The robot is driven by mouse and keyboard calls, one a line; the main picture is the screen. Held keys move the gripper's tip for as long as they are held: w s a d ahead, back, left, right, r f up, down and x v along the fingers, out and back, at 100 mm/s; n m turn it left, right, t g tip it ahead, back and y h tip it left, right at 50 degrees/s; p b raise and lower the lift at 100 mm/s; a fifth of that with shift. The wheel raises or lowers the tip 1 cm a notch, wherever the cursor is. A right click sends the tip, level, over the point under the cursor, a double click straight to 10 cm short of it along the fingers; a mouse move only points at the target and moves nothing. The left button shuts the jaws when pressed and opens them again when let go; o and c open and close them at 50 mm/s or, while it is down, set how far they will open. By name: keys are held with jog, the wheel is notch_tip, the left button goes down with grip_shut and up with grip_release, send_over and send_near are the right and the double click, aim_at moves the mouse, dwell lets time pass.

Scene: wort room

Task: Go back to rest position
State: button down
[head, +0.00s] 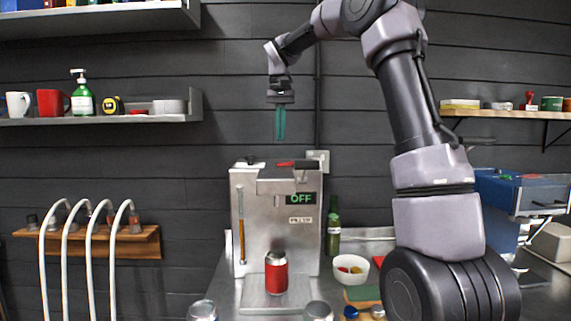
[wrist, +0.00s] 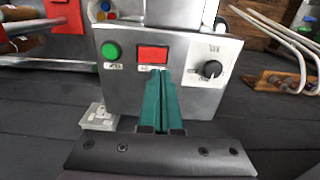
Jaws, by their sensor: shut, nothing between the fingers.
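My gripper (head: 280,124) hangs from my arm, pointing down, above the steel machine in the head view. Its two green fingers are together with nothing between them. The steel machine (head: 250,215) stands on the counter with an "OFF" display (head: 301,198). A red can (head: 276,275) stands upright at its base.
A green bottle (head: 333,228) and a white bowl (head: 350,268) stand right of the machine. Silver can tops (head: 202,311) show at the front edge. White curved pipes (head: 88,250) stand at left. Shelves (head: 140,118) line the wall. A blue machine (head: 497,215) is at right.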

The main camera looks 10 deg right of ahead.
jog(key=shift+s, duration=0.1)
jog(key=s+d+r+t, duration=0.2)
jog(key=s+d+t, duration=0.1)
jog(key=s, duration=1.4)
jog(key=s+d+f+m+t+y, duration=0.1)
jog(key=s+f+t, duration=0.1)
jog(key=s, duration=0.4)
jog(key=s+d+f+m+t+y, duration=0.1)
jog(key=s+f+t, duration=0.1)
jog(key=s+f, duration=0.2)
jog(key=shift+s+d+f, duration=0.15)
jog(key=shift+s+d, duration=0.25)
jog(key=shift+s, duration=1.05)
